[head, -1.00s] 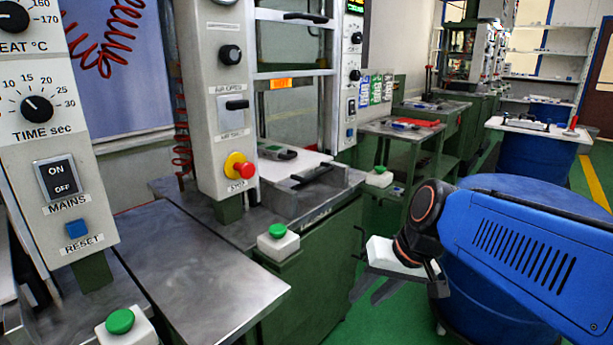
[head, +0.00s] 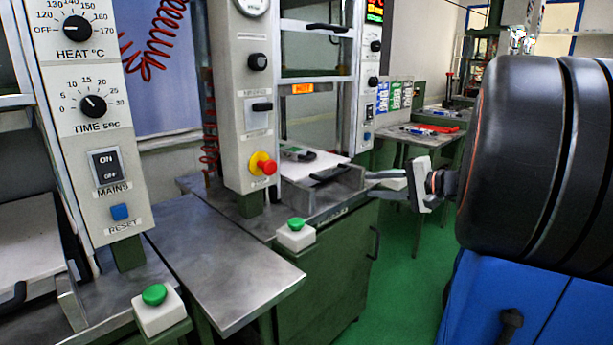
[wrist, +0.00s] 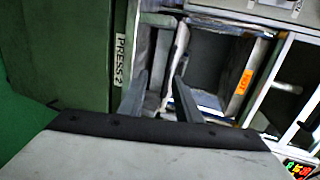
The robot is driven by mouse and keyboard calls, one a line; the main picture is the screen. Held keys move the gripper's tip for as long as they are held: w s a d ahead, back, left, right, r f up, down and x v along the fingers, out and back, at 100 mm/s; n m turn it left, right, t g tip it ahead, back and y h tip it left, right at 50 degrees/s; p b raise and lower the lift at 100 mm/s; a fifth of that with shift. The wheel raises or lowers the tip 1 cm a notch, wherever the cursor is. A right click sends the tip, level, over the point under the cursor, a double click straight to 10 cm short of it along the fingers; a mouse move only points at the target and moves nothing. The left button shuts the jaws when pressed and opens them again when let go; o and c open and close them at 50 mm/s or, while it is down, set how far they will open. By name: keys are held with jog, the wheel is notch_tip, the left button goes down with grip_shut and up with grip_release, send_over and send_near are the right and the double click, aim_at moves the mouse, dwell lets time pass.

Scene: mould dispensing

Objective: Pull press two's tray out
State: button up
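Press two's tray (head: 304,168) is a pale flat plate with a dark handle (head: 330,174) at its front edge. It sits inside the press above a metal ledge. A small mould-like item (head: 297,153) lies on it. My gripper (head: 372,182) is just right of the tray's front, apart from the handle, with its fingers pointing left toward the press. In the wrist view my gripper (wrist: 162,80) has its two fingers apart, with nothing visible between them. A "PRESS 2" label (wrist: 121,60) shows on the green cabinet there. I cannot make out the handle clearly in that view.
The red and yellow stop button (head: 263,164) and a green button box (head: 296,234) are at press two's front. A bare metal side table (head: 225,265) stands left. A bench with red and blue items (head: 430,131) stands behind. Green floor is clear in front.

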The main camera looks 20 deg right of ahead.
aim_at(339, 174)
jog(key=shift+m+t, duration=0.4)
jog(key=shift+t, duration=0.1)
jog(key=d+x, duration=0.1)
jog(key=x, duration=0.4)
jog(key=w+d+x, duration=0.1)
jog(key=x, duration=0.5)
jog(key=d+r+x, duration=0.1)
jog(key=x, duration=0.4)
jog(key=shift+w, duration=0.55)
grip_shut()
